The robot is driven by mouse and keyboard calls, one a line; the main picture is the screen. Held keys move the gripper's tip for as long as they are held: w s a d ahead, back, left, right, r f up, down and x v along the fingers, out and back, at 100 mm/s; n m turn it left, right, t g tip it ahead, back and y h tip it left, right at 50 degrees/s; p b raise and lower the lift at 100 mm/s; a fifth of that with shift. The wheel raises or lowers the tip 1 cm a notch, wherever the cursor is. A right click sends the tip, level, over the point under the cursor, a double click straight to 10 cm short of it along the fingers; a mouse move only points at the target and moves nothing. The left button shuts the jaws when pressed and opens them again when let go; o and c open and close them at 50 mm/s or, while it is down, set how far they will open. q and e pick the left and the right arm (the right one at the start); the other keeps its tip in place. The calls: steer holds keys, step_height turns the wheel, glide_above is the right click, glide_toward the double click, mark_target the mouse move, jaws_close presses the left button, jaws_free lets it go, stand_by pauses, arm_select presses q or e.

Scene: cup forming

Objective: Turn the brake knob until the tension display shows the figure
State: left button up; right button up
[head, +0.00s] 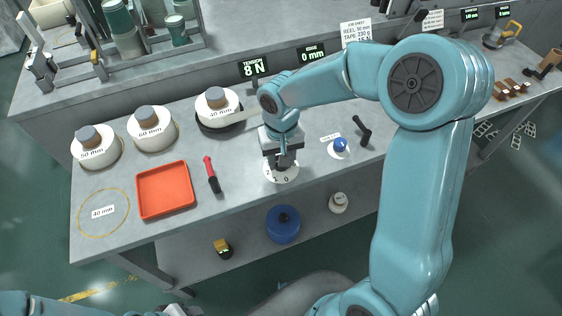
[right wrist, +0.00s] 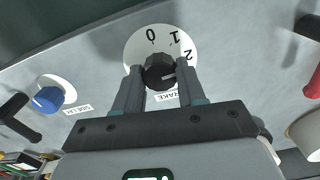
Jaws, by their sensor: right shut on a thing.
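The brake knob (right wrist: 160,72) is dark and round, on a white dial (right wrist: 140,45) marked 0, 1 and 2. Its pale pointer line points to the right in the right wrist view, just beyond the 2. My right gripper (right wrist: 159,84) is shut on the knob, one finger on each side. In the head view my right gripper (head: 283,163) reaches down over the dial (head: 281,175) and mostly hides the knob. The tension display (head: 254,69) reads 8 N. Part of my left arm shows at the bottom left; its fingers are not visible.
The edge display (head: 313,54) reads 0 mm; a job card (head: 356,32) stands beside it. A blue knob (head: 340,146) and black lever (head: 362,130) are right of the dial. A red-handled tool (head: 211,174), orange tray (head: 165,189) and white reels (head: 151,128) lie left.

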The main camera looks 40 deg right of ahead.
steer(key=shift+m+b, duration=0.35)
steer(key=shift+m, duration=0.25)
steer(key=o, duration=1.1)
steer(key=shift+s+r, duration=0.1)
steer(key=shift+c, duration=0.2)
step_height(320, 180, up, 16)
steer(key=p, duration=0.1)
steer(key=shift+r, duration=0.15)
steer(key=shift+s, duration=0.1)
